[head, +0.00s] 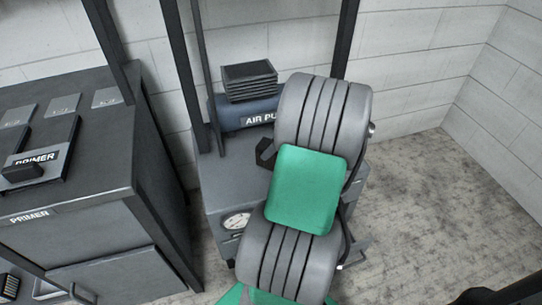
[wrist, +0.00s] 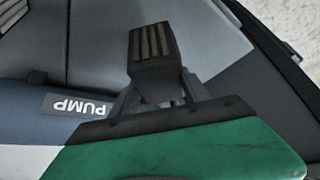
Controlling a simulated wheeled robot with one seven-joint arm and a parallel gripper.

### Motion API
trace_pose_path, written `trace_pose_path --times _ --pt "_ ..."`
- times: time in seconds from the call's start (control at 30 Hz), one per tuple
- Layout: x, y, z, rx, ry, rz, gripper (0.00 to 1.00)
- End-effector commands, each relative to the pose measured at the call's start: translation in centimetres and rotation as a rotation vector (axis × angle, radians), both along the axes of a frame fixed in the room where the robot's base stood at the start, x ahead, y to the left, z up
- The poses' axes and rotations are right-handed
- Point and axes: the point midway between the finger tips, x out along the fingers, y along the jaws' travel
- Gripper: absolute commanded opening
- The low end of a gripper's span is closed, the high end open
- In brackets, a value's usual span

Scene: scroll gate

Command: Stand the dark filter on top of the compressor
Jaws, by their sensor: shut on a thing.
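The compressor is a blue tank (head: 228,112) labelled AIR PU..., with a dark finned block (head: 250,80) on top. My gripper (wrist: 152,88) is shut on a dark block with pale ribs, which looks like the dark filter (wrist: 152,50). The block is in front of the compressor in that view; I cannot tell whether they touch. In the head view my arm hides most of the gripper.
A dark PRIMER cabinet (head: 65,170) stands at the left. Black upright posts (head: 183,75) frame the compressor. A grey unit with a round gauge (head: 236,221) is below it. Open floor (head: 440,200) lies at the right.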

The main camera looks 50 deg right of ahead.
Motion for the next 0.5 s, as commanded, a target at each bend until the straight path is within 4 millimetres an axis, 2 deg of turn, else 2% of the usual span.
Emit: trace_pose_path --times 0.13,0.27,0.5 --pt "1.2 -0.4 -1.6 0.001 0.001 0.002 0.09" --pt "1.1 -0.4 -4.1 0.0 0.0 0.001 0.09" --pt "1.1 -0.5 -4.2 -0.003 -0.001 0.001 0.09"
